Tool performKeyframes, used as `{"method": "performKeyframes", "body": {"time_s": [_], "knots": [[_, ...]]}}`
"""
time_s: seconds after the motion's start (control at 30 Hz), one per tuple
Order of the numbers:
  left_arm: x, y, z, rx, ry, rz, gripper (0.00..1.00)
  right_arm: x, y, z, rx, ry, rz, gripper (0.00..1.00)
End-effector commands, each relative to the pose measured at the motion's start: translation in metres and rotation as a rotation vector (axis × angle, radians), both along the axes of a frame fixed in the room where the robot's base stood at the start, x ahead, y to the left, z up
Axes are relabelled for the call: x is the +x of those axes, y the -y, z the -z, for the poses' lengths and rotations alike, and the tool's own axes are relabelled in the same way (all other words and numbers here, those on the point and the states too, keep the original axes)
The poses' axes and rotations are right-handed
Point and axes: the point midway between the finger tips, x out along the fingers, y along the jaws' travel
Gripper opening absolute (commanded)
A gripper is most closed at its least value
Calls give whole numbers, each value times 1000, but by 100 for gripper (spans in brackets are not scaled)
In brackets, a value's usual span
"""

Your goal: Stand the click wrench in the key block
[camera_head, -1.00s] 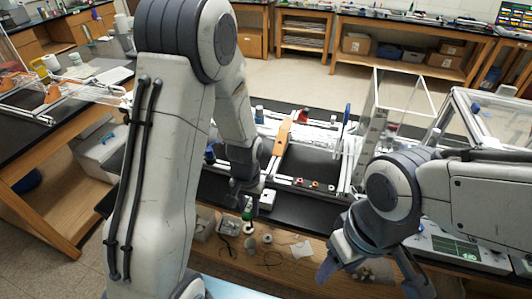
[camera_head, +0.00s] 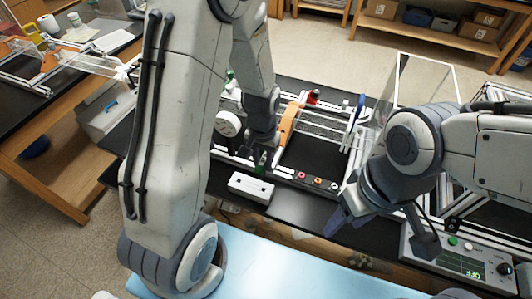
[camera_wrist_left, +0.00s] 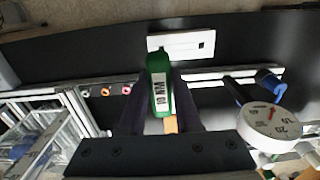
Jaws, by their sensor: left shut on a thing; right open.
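My left gripper (camera_head: 262,147) is shut on the click wrench (camera_head: 262,161). In the left wrist view the wrench's green end (camera_wrist_left: 159,85) with a white "10 NM" label stands out between the fingers; the rest of it is hidden. The key block is a pale block with holes (camera_head: 251,188) on the black bench, in front of the wrench in the head view. It also shows in the left wrist view (camera_wrist_left: 182,44), just beyond the green end, and no tool stands in it. My right gripper (camera_head: 383,230) is open and empty at the right, near the bench's front edge.
A white round dial (camera_head: 229,123) stands beside my left gripper. The extrusion frame with an orange bar (camera_head: 289,122) and several coloured rings (camera_head: 318,181) lies behind the block. A control box (camera_head: 462,258) is at the right. Black bench right of the block is bare.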

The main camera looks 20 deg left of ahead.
Motion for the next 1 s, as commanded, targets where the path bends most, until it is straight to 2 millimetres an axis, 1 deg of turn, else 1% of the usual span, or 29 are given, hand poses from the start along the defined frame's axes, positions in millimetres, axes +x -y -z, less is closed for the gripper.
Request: {"method": "performKeyframes", "body": {"time_s": [0.37,0.57,0.8,1.0], "knots": [[-3,-3,-1,0,0,-5,0,0,0,-2,0,0,0,57],[-2,-2,12,0,0,-4,0,0,0,9,0,0,-1,57],[-2,-1,34,0,0,-2,0,0,0,26,0,0,-1,57],[-2,-1,45,0,1,-2,0,0,0,34,0,0,0,57]]}}
